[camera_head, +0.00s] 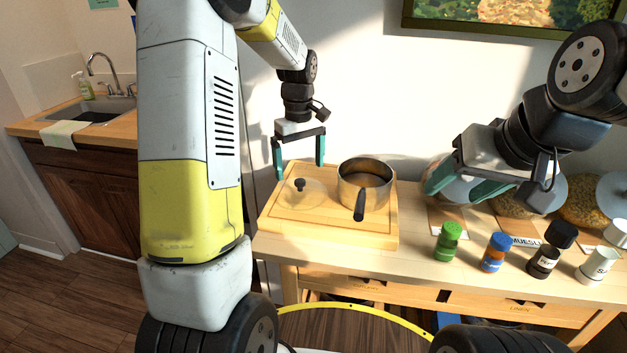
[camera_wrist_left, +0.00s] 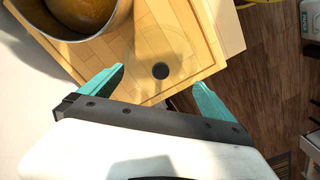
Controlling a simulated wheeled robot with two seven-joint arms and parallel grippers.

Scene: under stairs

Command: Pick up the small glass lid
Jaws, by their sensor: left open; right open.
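The small glass lid (camera_head: 300,187) lies flat on the wooden board, clear with a dark round knob. In the left wrist view the lid (camera_wrist_left: 161,52) is faint, its dark knob lying between and beyond my fingertips. My left gripper (camera_head: 300,172) is open and empty, with teal fingers pointing down above the lid. It also shows in the left wrist view (camera_wrist_left: 158,76). My right gripper (camera_head: 450,190) is open at the right, over the back of the table, away from the lid.
A metal saucepan (camera_head: 365,180) with a dark handle stands on the board (camera_head: 330,232), right of the lid. Green (camera_head: 447,241) and blue-capped (camera_head: 496,252) jars and other containers stand on the table's right side. A sink (camera_head: 88,112) is at the left.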

